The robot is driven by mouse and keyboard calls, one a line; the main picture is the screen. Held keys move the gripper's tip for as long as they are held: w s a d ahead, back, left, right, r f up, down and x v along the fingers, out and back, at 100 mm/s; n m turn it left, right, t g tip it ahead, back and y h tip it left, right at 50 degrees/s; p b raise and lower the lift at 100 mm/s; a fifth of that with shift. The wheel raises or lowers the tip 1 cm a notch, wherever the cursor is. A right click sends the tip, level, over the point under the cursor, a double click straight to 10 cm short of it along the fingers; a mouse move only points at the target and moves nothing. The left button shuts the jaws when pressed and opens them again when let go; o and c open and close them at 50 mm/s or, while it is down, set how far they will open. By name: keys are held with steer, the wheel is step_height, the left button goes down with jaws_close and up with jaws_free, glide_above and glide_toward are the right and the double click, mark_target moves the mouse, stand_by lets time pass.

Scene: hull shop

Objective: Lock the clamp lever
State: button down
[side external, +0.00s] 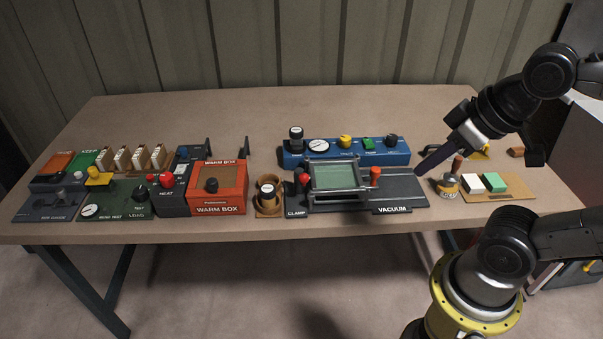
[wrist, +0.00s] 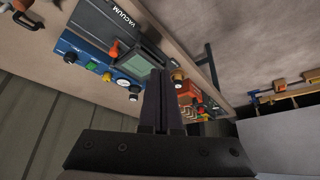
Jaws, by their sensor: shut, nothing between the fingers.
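The clamp station (side external: 404,187) is a dark plate labelled CLAMP at left and VACUUM at right, with a grey frame (side external: 337,160) around a green pane. A red knob (side external: 304,179), seemingly the clamp lever, stands by the CLAMP label. An orange-red knob (side external: 375,174) stands on the VACUUM side; an orange knob (wrist: 114,48) also shows in the wrist view. I cannot tell whether the lever is locked. My gripper (side external: 420,171) is shut and empty, above the station's right end, apart from both knobs. In the wrist view its fingers (wrist: 159,76) lie together.
A blue panel (side external: 400,157) with gauge and knobs stands behind the station. A brown cup holder (side external: 258,208) and the orange warm box (side external: 230,177) stand left. A small bottle (side external: 447,187) and a tray with white and green blocks (side external: 493,195) stand right. Bare table lies behind.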

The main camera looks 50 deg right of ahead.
steer(key=w+a+r+n+g, duration=0.1)
steer(key=w+r+n+g, duration=0.2)
steer(key=w+r+n, duration=0.7)
steer(key=w+a+f+g, duration=0.1)
steer(key=w+a+f, duration=0.2)
steer(key=w, duration=0.3)
steer(key=w+a+f+g+h, duration=0.1)
steer(key=w+a+f, duration=0.2)
steer(key=w, duration=0.4)
steer(key=w+a+f+g+h, duration=0.1)
steer(key=w+a+f+g, duration=0.1)
steer(key=w+f, duration=0.3)
steer(key=shift+w+a+f+n, duration=0.15)
steer(key=shift+w+a+n, duration=0.25)
steer(key=shift+w+a, duration=0.3)
